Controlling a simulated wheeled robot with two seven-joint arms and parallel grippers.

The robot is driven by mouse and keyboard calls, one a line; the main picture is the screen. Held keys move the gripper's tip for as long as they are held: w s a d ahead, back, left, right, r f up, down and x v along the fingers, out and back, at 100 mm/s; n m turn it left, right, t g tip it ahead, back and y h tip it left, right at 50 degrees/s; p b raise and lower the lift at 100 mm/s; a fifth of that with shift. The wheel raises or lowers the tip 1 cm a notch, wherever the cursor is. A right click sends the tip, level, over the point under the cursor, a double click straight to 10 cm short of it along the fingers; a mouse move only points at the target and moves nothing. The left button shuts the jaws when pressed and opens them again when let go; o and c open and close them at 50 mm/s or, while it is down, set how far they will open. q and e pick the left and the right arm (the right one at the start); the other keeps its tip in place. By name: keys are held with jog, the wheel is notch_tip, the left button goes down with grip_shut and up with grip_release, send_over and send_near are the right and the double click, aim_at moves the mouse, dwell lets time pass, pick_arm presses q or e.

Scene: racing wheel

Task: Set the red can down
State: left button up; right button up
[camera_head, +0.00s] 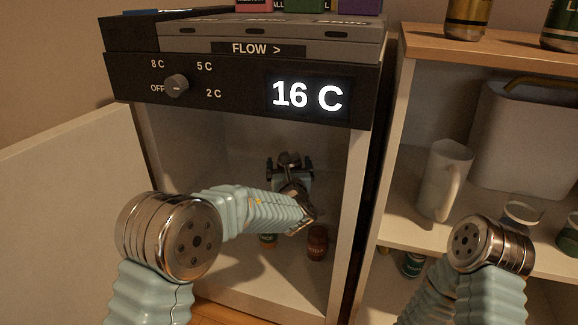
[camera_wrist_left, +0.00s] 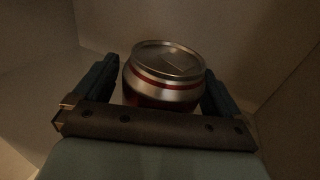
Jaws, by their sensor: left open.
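The red can (camera_wrist_left: 162,80) shows in the left wrist view with a silver lid and a red band. It looks upright, between the two dark fingers of my left gripper (camera_wrist_left: 155,88). The can's lower part is hidden by the gripper. In the head view my left gripper (camera_head: 289,168) is open inside the cooler (camera_head: 349,190), and I cannot make out the can between its fingers there. My right gripper is out of view; only my right arm shows.
A reddish jar or can (camera_head: 317,242) and a green one (camera_head: 268,240) stand low in the cooler. The cooler door (camera_head: 70,215) is open at the left.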

pick_arm(q)
jog(key=shift+r, duration=0.15)
jog(key=s+d, duration=0.1)
jog(key=s, duration=1.1)
jog(key=shift+p, duration=0.3)
